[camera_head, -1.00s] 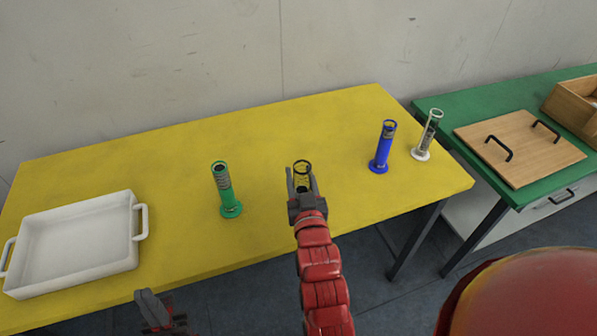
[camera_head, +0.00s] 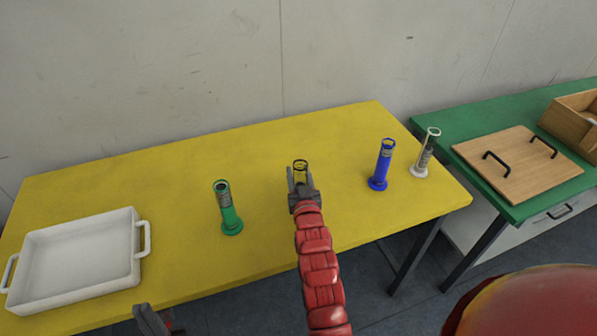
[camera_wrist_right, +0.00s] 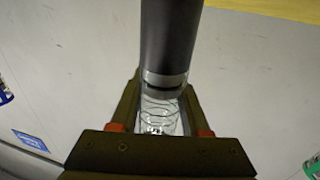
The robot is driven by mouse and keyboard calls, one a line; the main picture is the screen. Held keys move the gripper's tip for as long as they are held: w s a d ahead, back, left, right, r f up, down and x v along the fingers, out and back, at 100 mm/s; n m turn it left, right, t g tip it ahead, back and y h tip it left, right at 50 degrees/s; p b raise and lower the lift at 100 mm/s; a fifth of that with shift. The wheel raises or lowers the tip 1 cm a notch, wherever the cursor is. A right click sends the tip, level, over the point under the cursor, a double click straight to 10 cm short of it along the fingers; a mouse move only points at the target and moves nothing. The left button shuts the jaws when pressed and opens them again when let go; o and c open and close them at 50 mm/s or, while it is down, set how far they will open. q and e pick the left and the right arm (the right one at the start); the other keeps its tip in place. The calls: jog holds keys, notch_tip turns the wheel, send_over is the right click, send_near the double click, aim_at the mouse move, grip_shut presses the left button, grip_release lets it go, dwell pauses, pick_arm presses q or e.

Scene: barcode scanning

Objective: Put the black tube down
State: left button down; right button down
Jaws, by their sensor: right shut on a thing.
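The black tube (camera_head: 300,164) is in my right gripper (camera_head: 301,182), over the middle of the yellow table (camera_head: 110,182). Its dark rim shows above the fingers in the head view; its lower end is hidden. In the right wrist view my right gripper (camera_wrist_right: 162,118) is shut around the tube's clear part, and a dark cylindrical section (camera_wrist_right: 168,40) extends beyond the fingers. I cannot tell if its base touches the table. My left gripper (camera_head: 150,320) is low at the bottom edge, partly cut off; its opening is unclear.
A green tube (camera_head: 228,212) stands left of my right gripper. A blue tube (camera_head: 381,165) and a white-based tube (camera_head: 425,153) stand to the right. A white tray (camera_head: 78,258) is at the left. A green table (camera_head: 472,128) with a wooden lid (camera_head: 515,165) stands right.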

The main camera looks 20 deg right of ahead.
jog(key=shift+c, duration=1.9)
grip_release()
jog(key=shift+r, duration=0.1)
